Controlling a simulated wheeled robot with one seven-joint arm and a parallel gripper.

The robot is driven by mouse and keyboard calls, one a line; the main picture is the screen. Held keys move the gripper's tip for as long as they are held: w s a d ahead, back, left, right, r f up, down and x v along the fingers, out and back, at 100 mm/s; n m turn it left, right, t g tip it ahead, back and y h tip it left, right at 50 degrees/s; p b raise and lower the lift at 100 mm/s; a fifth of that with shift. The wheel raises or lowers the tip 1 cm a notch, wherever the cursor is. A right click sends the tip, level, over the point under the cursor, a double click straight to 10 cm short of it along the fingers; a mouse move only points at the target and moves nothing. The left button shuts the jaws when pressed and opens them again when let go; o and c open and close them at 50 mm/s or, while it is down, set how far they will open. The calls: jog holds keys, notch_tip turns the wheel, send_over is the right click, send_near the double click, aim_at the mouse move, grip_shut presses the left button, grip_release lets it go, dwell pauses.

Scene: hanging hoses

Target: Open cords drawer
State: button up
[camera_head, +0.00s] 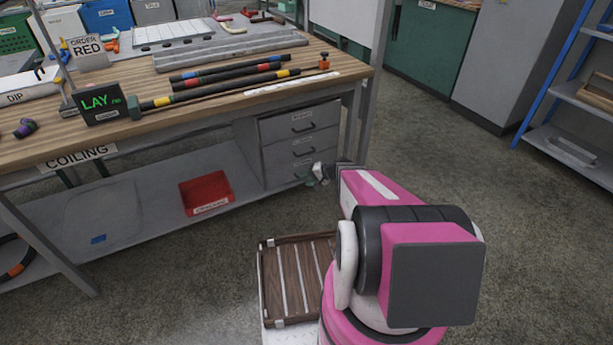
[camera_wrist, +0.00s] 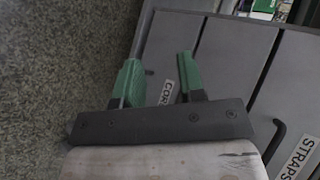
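The cords drawer is a grey front in the wrist view (camera_wrist: 185,35), with a white label starting "COR" partly hidden by my gripper. In the head view it appears to be the lowest drawer (camera_head: 283,178) of the grey stack under the workbench, and it looks closed. My gripper (camera_wrist: 160,62) has two green fingers standing well apart, with nothing seen held between them. They are in front of the cords drawer, with the label seen between them. The drawer's handle is not clear in the wrist view. In the head view my gripper (camera_head: 317,176) is beside the lowest drawer.
A bench leg (camera_head: 355,125) stands right of the drawers. A red bin (camera_head: 207,191) sits on the lower shelf. A slatted wooden tray (camera_head: 290,285) is near my arm. Floor on the right is clear.

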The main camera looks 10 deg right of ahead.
jog(key=w+d+f+m+t, duration=0.6)
jog(key=w+d+f+t, duration=0.2)
jog(key=d+f, duration=0.15)
jog(key=x, duration=0.7)
jog(key=f+x, duration=0.1)
jog(key=x, duration=0.3)
jog(key=shift+s+a+f, duration=0.1)
jog(key=shift+s, duration=0.1)
grip_shut()
